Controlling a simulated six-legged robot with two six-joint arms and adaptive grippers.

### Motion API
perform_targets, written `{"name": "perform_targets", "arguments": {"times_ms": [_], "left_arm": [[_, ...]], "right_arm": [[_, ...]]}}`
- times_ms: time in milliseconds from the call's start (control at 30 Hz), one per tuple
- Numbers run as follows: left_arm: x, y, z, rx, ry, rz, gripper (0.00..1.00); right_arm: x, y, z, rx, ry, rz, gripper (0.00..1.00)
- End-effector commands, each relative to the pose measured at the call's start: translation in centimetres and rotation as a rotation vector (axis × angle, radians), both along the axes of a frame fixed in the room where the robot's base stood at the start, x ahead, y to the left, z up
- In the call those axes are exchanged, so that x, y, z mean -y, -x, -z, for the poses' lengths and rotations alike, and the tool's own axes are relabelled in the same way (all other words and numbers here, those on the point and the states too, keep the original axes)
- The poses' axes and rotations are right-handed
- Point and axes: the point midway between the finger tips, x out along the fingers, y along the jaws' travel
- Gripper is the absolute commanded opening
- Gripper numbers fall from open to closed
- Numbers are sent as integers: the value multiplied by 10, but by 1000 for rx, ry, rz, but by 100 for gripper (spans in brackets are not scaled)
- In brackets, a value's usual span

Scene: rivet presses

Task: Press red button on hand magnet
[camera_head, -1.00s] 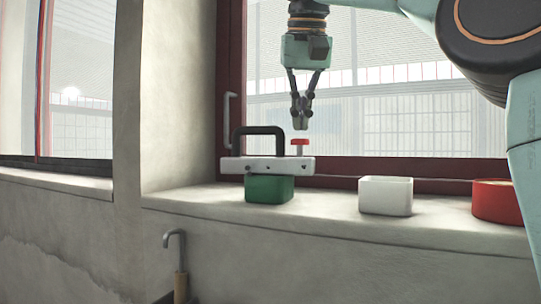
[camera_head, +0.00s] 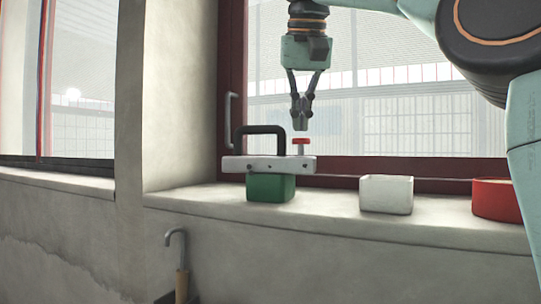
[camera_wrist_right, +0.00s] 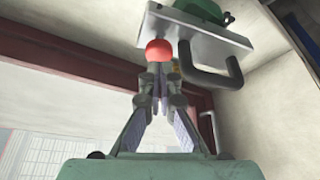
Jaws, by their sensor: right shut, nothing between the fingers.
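The hand magnet (camera_head: 268,164) is a pale bar with a black handle (camera_head: 262,129), resting on a green box (camera_head: 271,187) on the window sill. Its red button (camera_head: 300,141) stands up on a stem at the bar's right end. My right gripper (camera_head: 301,129) points down, shut and empty, just above the button; a small gap seems to show. In the right wrist view the red button (camera_wrist_right: 160,49) is just beyond the shut fingertips (camera_wrist_right: 160,72), with the bar (camera_wrist_right: 205,45) behind it. Whether they touch there is unclear. My left gripper is not in view.
A white box (camera_head: 386,195) and a red round container (camera_head: 496,200) stand on the sill (camera_head: 335,208) to the right. A window frame (camera_head: 380,170) rises close behind. A hooked cane-like handle (camera_head: 178,260) stands below the sill.

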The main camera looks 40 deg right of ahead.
Motion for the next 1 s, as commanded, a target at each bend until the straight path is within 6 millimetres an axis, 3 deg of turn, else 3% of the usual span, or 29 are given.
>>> {"name": "perform_targets", "arguments": {"times_ms": [1000], "left_arm": [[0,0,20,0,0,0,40]], "right_arm": [[0,0,20,0,0,0,0]]}}
